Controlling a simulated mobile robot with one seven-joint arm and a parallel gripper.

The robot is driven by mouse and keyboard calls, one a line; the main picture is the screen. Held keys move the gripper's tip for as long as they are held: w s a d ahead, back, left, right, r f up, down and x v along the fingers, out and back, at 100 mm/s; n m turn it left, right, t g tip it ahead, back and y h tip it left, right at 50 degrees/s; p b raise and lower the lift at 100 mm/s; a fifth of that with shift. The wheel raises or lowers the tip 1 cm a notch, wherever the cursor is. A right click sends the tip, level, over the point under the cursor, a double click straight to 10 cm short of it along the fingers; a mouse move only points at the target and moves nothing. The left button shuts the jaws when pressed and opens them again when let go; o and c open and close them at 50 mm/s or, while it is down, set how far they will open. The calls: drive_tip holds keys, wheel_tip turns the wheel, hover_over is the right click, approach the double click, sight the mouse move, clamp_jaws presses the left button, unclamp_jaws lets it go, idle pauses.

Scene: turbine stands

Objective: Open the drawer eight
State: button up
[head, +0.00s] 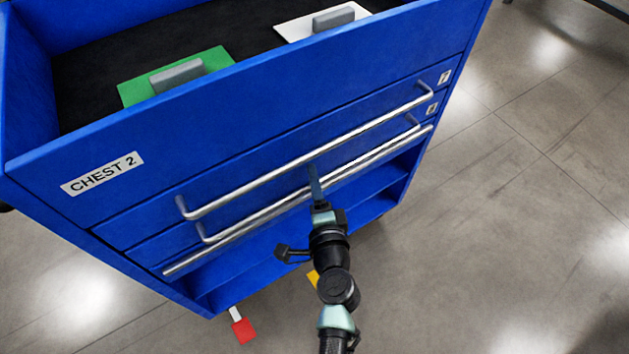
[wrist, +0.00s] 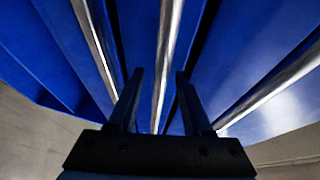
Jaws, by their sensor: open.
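A blue chest (head: 150,210) labelled CHEST 2 has several drawer fronts with long silver bar handles. The small number labels at the right, an upper one (head: 445,77) and a lower one (head: 432,108), are too small to read surely. The top handle (head: 300,160), the second handle (head: 225,230) and a lowest bar (head: 185,262) run across the front. My gripper (head: 315,182) is at the middle of the handles and hides part of them. In the wrist view my gripper (wrist: 159,78) is open, with the middle bar (wrist: 168,45) between its fingers. Contact cannot be told.
The chest's open top holds a green plate (head: 180,78) and a white plate (head: 320,22) with grey grips. An open shelf (head: 265,240) lies below the drawers. A red tag (head: 243,330) shows at the floor. The floor at right (head: 510,220) is clear.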

drive_tip(key=shift+w, duration=0.1)
clamp_jaws()
idle(1.4)
